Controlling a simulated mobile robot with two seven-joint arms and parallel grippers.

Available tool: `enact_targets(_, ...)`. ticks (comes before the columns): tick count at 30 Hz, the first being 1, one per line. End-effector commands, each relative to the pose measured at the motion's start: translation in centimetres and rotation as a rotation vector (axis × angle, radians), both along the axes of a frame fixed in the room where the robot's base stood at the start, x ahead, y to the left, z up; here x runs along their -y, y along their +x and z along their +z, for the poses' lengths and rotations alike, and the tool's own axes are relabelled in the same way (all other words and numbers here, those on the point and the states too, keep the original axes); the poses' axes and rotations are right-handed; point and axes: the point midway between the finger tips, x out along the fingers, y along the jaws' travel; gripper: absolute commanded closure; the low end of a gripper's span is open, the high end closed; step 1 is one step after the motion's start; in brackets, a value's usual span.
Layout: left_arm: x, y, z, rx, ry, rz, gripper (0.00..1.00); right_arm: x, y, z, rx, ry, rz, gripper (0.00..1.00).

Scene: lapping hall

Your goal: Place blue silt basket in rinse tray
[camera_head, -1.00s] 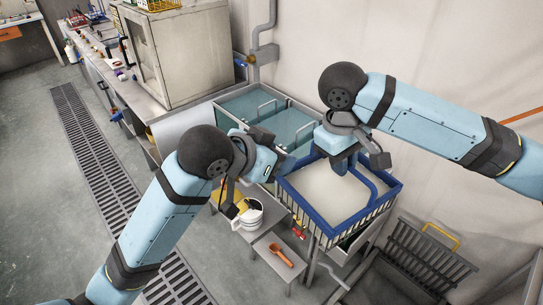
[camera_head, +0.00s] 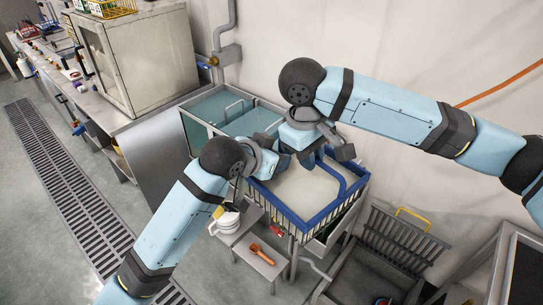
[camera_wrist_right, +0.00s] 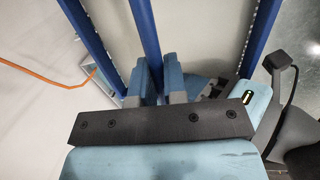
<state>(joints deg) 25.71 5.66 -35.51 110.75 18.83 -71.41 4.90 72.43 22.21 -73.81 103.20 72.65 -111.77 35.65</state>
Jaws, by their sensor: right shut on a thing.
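The blue silt basket (camera_head: 348,208) has a blue rim, mesh sides and a pale inside. It sits in the middle of the head view, over a metal stand. My right gripper (camera_head: 312,158) is shut on its blue handle bar, which shows between the fingers in the right wrist view (camera_wrist_right: 147,40). My left gripper (camera_head: 268,165) is at the basket's far left corner. Its fingers are largely hidden, so I cannot tell if it touches the rim. Teal tanks (camera_head: 215,107) stand behind the basket. I cannot tell which vessel is the rinse tray.
A white mug (camera_head: 226,221) and a small stool with an orange-brown tool (camera_head: 262,254) are in front of the basket. A slatted grey rack with a yellow handle (camera_head: 400,240) stands at right. A cabinet (camera_head: 135,60) is at back left. Floor at left is clear.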

Motion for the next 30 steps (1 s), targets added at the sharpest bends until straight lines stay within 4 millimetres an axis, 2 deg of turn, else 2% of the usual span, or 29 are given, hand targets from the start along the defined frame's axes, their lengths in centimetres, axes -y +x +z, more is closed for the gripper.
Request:
enact_targets(1, -0.01, -0.01, 0.02, 0.000, 0.000, 0.000, 0.59, -0.01, 0.02, 0.10, 0.001, 0.001, 0.000, 1.00)
enact_targets(6, 0.03, -0.05, 0.03, 0.000, 0.000, -0.001, 0.98, -0.03, 0.03, 0.11, 0.001, 0.001, 0.000, 1.00)
enact_targets(7, 0.05, -0.06, 0.03, -0.001, -0.001, -0.002, 1.00, -0.03, 0.03, 0.11, 0.002, 0.001, -0.001, 1.00)
enact_targets(14, 0.22, -0.18, 0.08, -0.002, -0.003, -0.004, 1.00, -0.12, 0.06, 0.12, 0.004, 0.004, -0.002, 1.00)
enact_targets(15, 0.26, -0.19, 0.24, 0.001, -0.006, -0.004, 1.00, -0.13, 0.06, 0.14, 0.004, 0.005, -0.002, 0.83)
enact_targets(18, 0.23, -0.16, 0.24, 0.001, -0.007, -0.004, 1.00, -0.16, 0.02, 0.11, 0.003, 0.005, 0.000, 0.60)
enact_targets(19, 0.21, -0.14, 0.22, 0.001, -0.007, -0.003, 1.00, -0.15, 0.00, 0.11, 0.003, 0.005, 0.000, 0.58)
enact_targets(30, 0.03, -0.03, 0.16, 0.001, -0.004, 0.000, 1.00, -0.19, -0.02, 0.67, 0.001, 0.002, 0.001, 0.58)
